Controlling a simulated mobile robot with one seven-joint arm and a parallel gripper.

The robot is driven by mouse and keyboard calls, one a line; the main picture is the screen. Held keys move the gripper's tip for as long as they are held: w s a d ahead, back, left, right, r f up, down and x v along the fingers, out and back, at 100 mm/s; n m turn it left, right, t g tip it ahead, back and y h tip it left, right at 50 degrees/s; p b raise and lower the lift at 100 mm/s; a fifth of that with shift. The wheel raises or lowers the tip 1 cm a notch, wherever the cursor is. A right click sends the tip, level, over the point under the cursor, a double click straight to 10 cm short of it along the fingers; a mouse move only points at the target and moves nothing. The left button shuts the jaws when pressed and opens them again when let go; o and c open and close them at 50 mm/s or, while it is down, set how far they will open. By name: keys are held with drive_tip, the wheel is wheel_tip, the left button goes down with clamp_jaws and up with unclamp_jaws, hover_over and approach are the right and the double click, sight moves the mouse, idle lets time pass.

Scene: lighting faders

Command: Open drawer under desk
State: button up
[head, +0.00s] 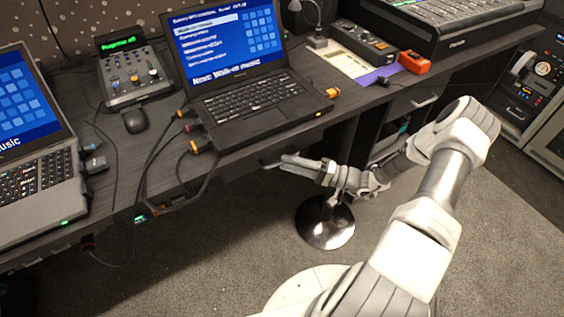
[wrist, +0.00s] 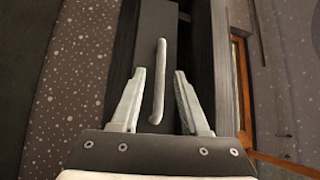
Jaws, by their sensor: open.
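A dark drawer front (wrist: 151,22) with a pale bar handle (wrist: 161,52) is straight ahead in the wrist view. The handle runs lengthwise in that picture, its lower part appearing between my fingers. My gripper (wrist: 158,76) is open, with a visible gap on each side of the handle. In the head view my gripper (head: 284,162) is under the front edge of the desk (head: 335,110), below the middle laptop. The drawer there is mostly hidden by the desktop and dark shadow, and I cannot tell how far the fingertips are from its front.
Another drawer handle (head: 424,100) shows under the desk farther right. Cables (head: 150,170) hang over the desk edge left of my gripper. A round metal stand base (head: 325,222) is on the floor below my arm. The middle laptop (head: 240,100) sits near the edge.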

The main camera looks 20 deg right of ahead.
drive_tip(key=shift+x, duration=1.35)
clamp_jaws()
idle(0.4)
